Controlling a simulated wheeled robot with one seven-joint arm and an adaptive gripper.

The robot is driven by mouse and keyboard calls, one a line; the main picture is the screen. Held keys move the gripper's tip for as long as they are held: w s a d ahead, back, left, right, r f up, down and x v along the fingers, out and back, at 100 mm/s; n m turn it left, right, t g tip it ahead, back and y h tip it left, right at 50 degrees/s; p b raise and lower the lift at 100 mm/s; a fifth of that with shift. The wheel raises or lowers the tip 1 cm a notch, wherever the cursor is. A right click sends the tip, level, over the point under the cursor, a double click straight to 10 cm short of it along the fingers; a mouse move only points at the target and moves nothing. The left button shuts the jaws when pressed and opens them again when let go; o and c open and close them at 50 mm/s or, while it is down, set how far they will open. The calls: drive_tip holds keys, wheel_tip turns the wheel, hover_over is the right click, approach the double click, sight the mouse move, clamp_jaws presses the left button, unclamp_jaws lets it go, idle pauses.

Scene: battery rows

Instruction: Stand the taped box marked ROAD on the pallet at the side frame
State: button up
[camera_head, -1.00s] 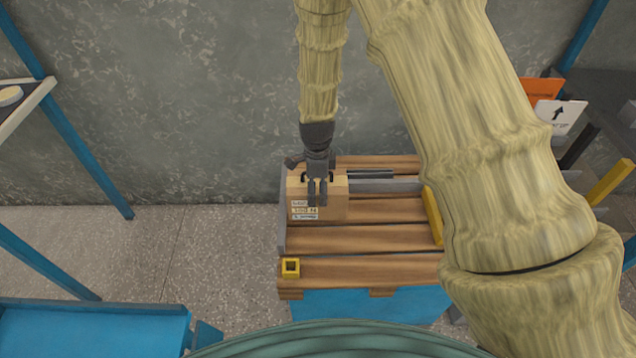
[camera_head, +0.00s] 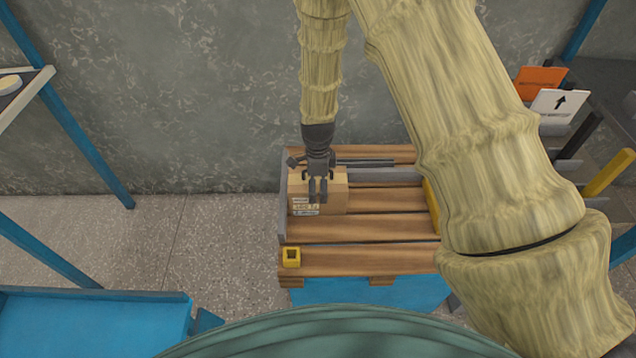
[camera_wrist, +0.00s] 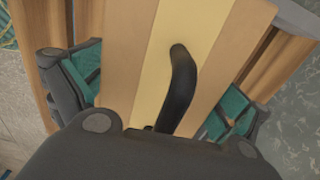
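The taped box (camera_head: 334,202) is a brown carton with a pale label on its front, too small to read. It is upright at the left rear of the wooden pallet (camera_head: 365,260), close beside the grey side frame (camera_head: 282,222). I cannot tell whether it touches the frame or the slats. My gripper (camera_head: 318,197) is over the box from above, its fingers on the front and back faces. The pads appear against the box sides.
A yellow square socket (camera_head: 291,257) sits at the pallet's front left corner. A dark bar (camera_head: 365,162) and a grey rail lie behind the box. A yellow bar (camera_head: 432,205) borders the right. Signs (camera_head: 559,105) and posts stand farther right.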

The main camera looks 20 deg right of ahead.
wheel_tip(320, 180, up, 12)
drive_tip(key=shift+r+p, duration=0.1)
drive_tip(key=shift+p, duration=0.2)
idle(0.6)
